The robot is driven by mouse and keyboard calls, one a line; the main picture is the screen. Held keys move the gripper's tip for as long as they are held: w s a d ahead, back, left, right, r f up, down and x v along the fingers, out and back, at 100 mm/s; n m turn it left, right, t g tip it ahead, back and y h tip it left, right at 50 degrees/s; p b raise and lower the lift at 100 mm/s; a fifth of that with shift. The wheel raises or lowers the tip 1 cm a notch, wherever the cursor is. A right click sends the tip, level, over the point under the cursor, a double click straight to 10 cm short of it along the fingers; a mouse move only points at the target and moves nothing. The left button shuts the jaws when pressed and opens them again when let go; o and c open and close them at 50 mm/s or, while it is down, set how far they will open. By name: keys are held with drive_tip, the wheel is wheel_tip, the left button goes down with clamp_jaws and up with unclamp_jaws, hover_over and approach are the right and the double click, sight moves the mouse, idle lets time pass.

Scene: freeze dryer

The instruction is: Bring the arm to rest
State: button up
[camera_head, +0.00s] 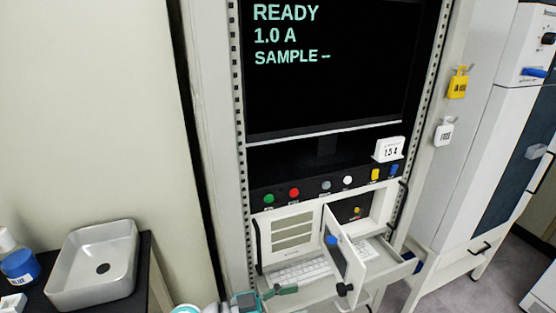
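The end of my arm shows at the bottom edge, with grey links and teal parts. My gripper (279,291) appears as a small dark green and teal shape, in front of the cabinet's lower shelf and keyboard. It is small and partly cut off by the frame, so I cannot tell whether its fingers are open or shut, or whether it touches anything. Most of the arm is out of the picture.
A small hinged door (345,262) stands open right of my gripper. A white keyboard (298,271) lies on the pulled-out shelf behind it. The screen (340,90) reads READY, 1.0 A. A sink (95,262) and blue-labelled jar (19,268) stand left.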

drive_tip(key=s+d+f+n+t+y, duration=0.1)
drive_tip(key=d+f+n+t+y, duration=0.2)
drive_tip(key=d+f+n, duration=0.4)
drive_tip(key=d+f+n+t+y, duration=0.25)
drive_tip(key=d+f, duration=0.25)
drive_tip(key=f, duration=0.4)
drive_tip(key=s+d+f+n+y, duration=0.4)
drive_tip(key=s+f+n+y, duration=0.2)
drive_tip(key=s+f, duration=0.55)
drive_tip(key=s+a+r+n+t+y, duration=0.1)
drive_tip(key=s+r+y, duration=0.15)
drive_tip(key=s, duration=0.55)
drive_tip(key=s+r+n+t+y, duration=0.1)
drive_tip(key=s+y, duration=0.2)
drive_tip(key=s, duration=0.4)
drive_tip(key=s+r+m+t, duration=0.1)
drive_tip(key=s+r, duration=0.4)
drive_tip(key=r, duration=0.3)
drive_tip(key=s+r+m+t, duration=0.1)
drive_tip(key=s+r+t, duration=0.1)
drive_tip(key=s+r, duration=0.3)
wheel_tip(320, 180, up, 4)
drive_tip(key=shift+a+y, duration=0.15)
drive_tip(key=shift+y, duration=0.15)
